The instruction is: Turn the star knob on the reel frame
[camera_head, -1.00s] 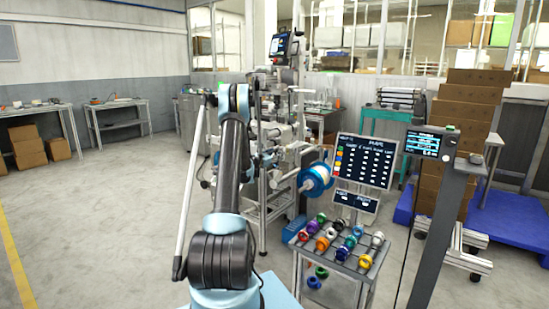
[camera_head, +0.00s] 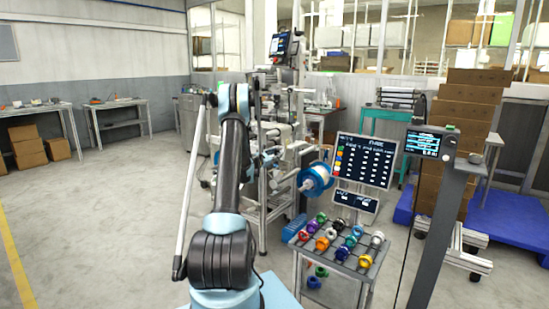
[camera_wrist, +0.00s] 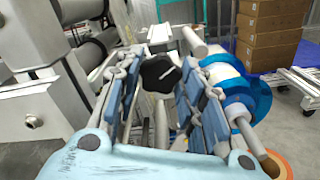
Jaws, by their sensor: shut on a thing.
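The black star knob (camera_wrist: 159,73) shows in the wrist view between the fingers of my gripper (camera_wrist: 168,63). The gripper is shut on it, with one finger on each side. The knob's lobed face is visible; its shaft is mostly hidden. The reel frame (camera_head: 305,152) stands beyond my arm in the head view. It carries a blue and white reel (camera_head: 316,179), which also shows to the right of my fingers in the wrist view (camera_wrist: 258,98). In the head view my arm hides the knob, and I cannot make out the gripper clearly.
A small cart (camera_head: 340,262) with several coloured spools stands right of my arm. A monitor (camera_head: 365,160) and a post with a display (camera_head: 430,144) stand close by. Stacked boxes (camera_head: 468,112) are at the right. Open floor (camera_head: 95,215) lies at the left.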

